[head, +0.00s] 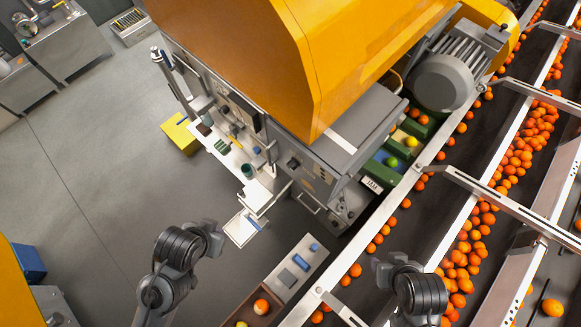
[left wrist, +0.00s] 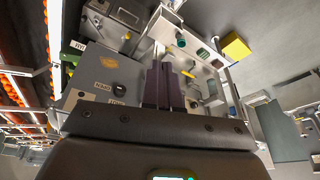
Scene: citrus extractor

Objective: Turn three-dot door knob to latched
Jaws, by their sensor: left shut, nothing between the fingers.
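A small black knob (left wrist: 120,88) sits on a grey door panel (left wrist: 92,76) in the left wrist view. A label reading "OPEN" is beside it, and a second label, too small to read surely, is below it. Three dots cannot be made out in this view. My left gripper (left wrist: 167,72) is shut and empty. Its dark fingers appear right of the knob, with a visible gap in the picture. In the head view, a dark knob (head: 293,163) shows on the machine's front panel.
A yellow-hooded machine (head: 250,50) stands at the centre. A white work shelf (head: 232,160) with small tools is on its left. Conveyors (head: 425,215) carrying oranges run along the right. A grey control box (head: 298,268) stands in front. The floor at left is clear.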

